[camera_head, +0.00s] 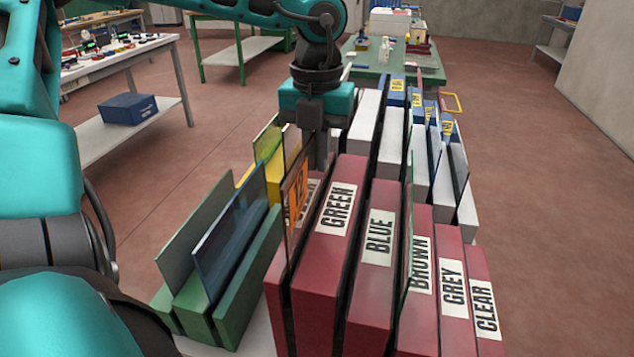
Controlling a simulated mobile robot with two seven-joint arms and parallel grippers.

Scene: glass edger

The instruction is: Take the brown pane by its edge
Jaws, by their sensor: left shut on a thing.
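The brown pane (290,222) stands upright, thin and brownish, with an orange label (299,190) on it, just left of the red rack marked GREEN. My left gripper (318,165) reaches down from above at the pane's upper edge and is shut on it. The fingertips are partly hidden, so the exact grip point is unclear. My right gripper is out of view.
Red racks marked GREEN (339,205), BLUE (378,238), BROWN (420,265), GREY (453,287) and CLEAR (486,308) stand close at right. Green blocks (247,290) hold a grey pane (195,236) and a dark blue pane (231,243). White and blue racks stand behind.

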